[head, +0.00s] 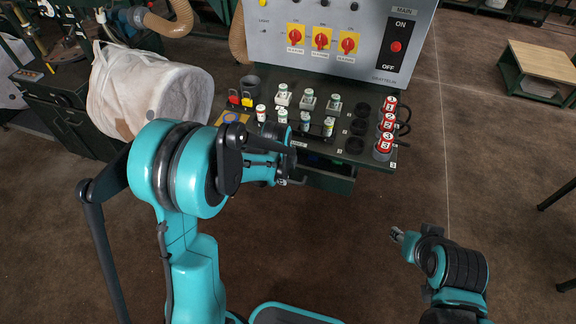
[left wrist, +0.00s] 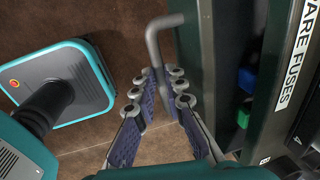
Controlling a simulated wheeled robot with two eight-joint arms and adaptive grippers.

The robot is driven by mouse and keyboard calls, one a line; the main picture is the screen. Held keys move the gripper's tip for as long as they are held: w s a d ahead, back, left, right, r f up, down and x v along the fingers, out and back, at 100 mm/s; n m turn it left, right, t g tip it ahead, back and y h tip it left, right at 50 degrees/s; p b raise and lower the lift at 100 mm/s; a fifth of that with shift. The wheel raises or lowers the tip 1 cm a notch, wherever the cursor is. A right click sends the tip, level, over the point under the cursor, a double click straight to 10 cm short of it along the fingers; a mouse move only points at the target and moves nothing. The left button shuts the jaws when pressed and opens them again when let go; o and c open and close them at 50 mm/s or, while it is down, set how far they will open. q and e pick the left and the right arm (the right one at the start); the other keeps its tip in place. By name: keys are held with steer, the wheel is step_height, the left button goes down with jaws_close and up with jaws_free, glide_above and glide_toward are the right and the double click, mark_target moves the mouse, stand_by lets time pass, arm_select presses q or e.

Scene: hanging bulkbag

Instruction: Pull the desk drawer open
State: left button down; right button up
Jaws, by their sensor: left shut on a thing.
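The desk drawer (head: 328,181) stands partly out below the desk top in the head view. In the left wrist view its dark green front (left wrist: 190,55) runs up and down the picture, with a gap between it and the desk edge. A blue thing (left wrist: 247,79) and a green thing (left wrist: 243,114) show inside. The grey bent drawer handle (left wrist: 157,45) sits between the fingers of my left gripper (left wrist: 164,92), which is shut on it. In the head view my left arm partly hides this gripper (head: 284,181). My right gripper (head: 398,234) is away over the floor; its finger opening is too small to judge.
The desk top (head: 280,93) carries several small bottles, sockets and red numbered cylinders (head: 388,120). A control panel (head: 340,35) stands behind. A white bulk bag (head: 140,88) is at the left. Floor in front of the drawer is clear. A low wooden-topped table (head: 545,65) is far right.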

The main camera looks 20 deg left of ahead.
arm_select(q)
steer(key=s, duration=1.5)
steer(key=shift+s+a, duration=0.3)
steer(key=shift+s, duration=0.1)
steer(key=c, duration=1.9)
jaws_free()
steer(key=shift+o, duration=0.2)
steer(key=shift+r, duration=0.1)
step_height(320, 180, up, 12)
steer(key=s, duration=0.2)
steer(key=shift+s+f, duration=0.15)
steer(key=shift+f, duration=0.05)
steer(key=r+n+t, duration=0.1)
steer(key=n, duration=0.5)
steer(key=r+n+t, duration=0.1)
steer(key=n+t, duration=0.1)
steer(key=n, duration=0.4)
steer(key=r+n+t, duration=0.2)
steer(key=n, duration=0.4)
steer(key=shift+s+d, duration=0.3)
steer(key=shift+s, duration=0.1)
